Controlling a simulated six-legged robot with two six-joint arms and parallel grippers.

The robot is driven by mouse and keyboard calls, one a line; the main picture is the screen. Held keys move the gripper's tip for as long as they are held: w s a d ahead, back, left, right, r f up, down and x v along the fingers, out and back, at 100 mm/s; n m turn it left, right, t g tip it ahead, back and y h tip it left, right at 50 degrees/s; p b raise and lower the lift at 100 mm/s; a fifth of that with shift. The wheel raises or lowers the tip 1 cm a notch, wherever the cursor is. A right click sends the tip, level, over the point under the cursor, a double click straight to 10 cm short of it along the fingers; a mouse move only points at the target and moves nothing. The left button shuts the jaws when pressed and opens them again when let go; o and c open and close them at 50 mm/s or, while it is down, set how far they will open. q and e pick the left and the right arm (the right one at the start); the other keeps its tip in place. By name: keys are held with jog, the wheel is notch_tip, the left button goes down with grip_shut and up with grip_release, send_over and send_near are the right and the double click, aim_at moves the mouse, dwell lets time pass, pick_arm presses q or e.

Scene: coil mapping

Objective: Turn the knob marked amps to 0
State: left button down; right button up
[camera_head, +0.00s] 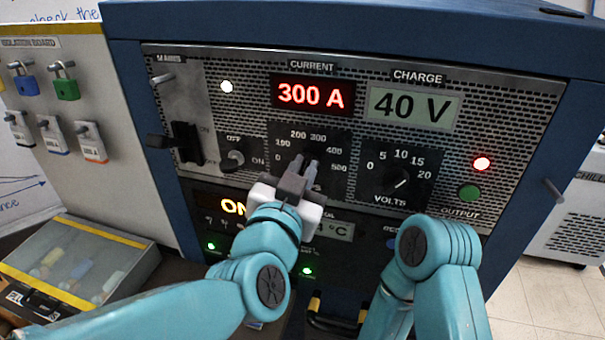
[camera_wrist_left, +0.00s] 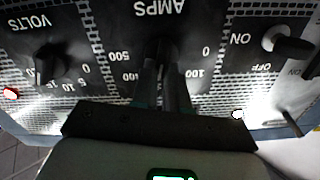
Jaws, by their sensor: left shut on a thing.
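The amps knob (camera_wrist_left: 165,48) is dark, on a dark dial plate with a scale from 0 to 500, and is labelled AMPS in the left wrist view, where the picture is upside down. My left gripper (camera_head: 304,172) is shut on this knob, and its fingers also show in the left wrist view (camera_wrist_left: 163,85). In the head view the gripper hides most of the knob and the label. The red current display (camera_head: 312,95) reads 300 A. My right arm shows at the lower right, but its gripper is not visible.
The volts knob (camera_head: 397,181) is right of the amps dial. An off/on switch (camera_head: 233,160) and a black mains lever (camera_head: 175,142) are to its left. The charge display (camera_head: 412,107) reads 40 V. A clear-lidded box (camera_head: 80,262) stands at lower left.

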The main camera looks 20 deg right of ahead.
pick_arm(q)
jog(key=shift+a+f+n+b, duration=0.1)
jog(key=shift+f+n+b, duration=0.2)
jog(key=shift+n+b, duration=0.75)
jog(key=n+b, duration=0.1)
jog(key=n, duration=0.1)
jog(key=n+b, duration=0.1)
jog(key=shift+w+a+n, duration=0.15)
jog(key=shift+n, duration=0.2)
jog(key=shift+w+a+f+n+b, duration=0.15)
jog(key=shift+n+b, duration=1.1)
jog(key=shift+n, duration=1.2)
jog(key=shift+a+f+n+b, duration=0.1)
jog(key=shift+n+b, duration=1.2)
jog(key=shift+n, duration=1.1)
jog(key=shift+w+a+f+n+b, duration=0.15)
jog(key=shift+n+b, duration=1.1)
jog(key=shift+n, duration=1.2)
jog(key=shift+s+d+n, duration=0.1)
jog(key=shift+n, duration=0.2)
jog(key=c, duration=1.1)
grip_release()
jog(key=shift+d, duration=0.1)
jog(key=shift+c, duration=0.2)
jog(key=shift+r, duration=0.1)
